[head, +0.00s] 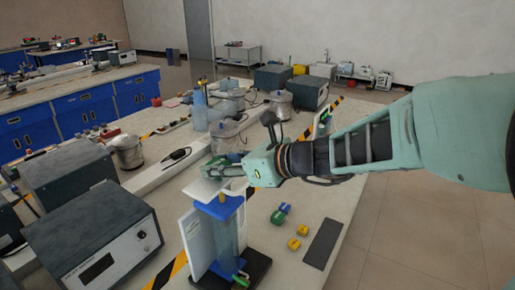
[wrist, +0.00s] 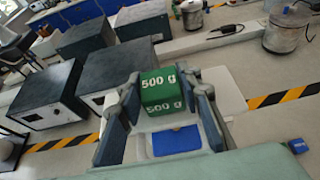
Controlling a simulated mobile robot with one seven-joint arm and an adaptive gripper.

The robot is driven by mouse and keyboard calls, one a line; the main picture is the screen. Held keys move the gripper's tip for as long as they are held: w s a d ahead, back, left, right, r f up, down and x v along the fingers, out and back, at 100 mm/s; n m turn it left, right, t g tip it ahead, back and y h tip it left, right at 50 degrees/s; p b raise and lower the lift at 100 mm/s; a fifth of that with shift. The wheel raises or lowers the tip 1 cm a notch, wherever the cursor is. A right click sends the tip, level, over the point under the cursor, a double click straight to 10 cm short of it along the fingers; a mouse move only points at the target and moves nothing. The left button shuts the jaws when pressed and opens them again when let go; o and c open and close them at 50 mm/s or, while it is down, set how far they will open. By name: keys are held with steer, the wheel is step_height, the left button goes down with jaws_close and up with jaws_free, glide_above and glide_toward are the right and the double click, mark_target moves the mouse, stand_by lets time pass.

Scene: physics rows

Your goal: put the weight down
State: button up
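A green block weight marked "500 g" (wrist: 163,90) sits between the fingertips of my gripper (wrist: 162,88) in the wrist view. The fingers are closed in on both its sides, so my gripper is shut on it. In the head view my gripper (head: 222,168) is above a white plate (head: 200,191) on top of a blue-framed apparatus (head: 220,207) with a clear cylinder (head: 228,240). The weight's underside is hidden, so I cannot tell whether it touches the plate.
Yellow blocks (head: 294,244), a blue-and-green piece (head: 281,213) and a dark flat strip (head: 322,243) lie right of the apparatus. Dark instrument boxes (head: 95,240) stand to its left. Metal pots (head: 128,152) and a blue bottle (head: 200,110) stand farther back.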

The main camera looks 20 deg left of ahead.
steer(key=o, duration=0.4)
steer(key=shift+c, duration=0.2)
steer(key=shift+r, duration=0.3)
steer(key=p+v, duration=0.4)
steer(key=v, duration=0.8)
steer(key=shift+p, duration=0.4)
steer(key=shift+f, duration=0.15)
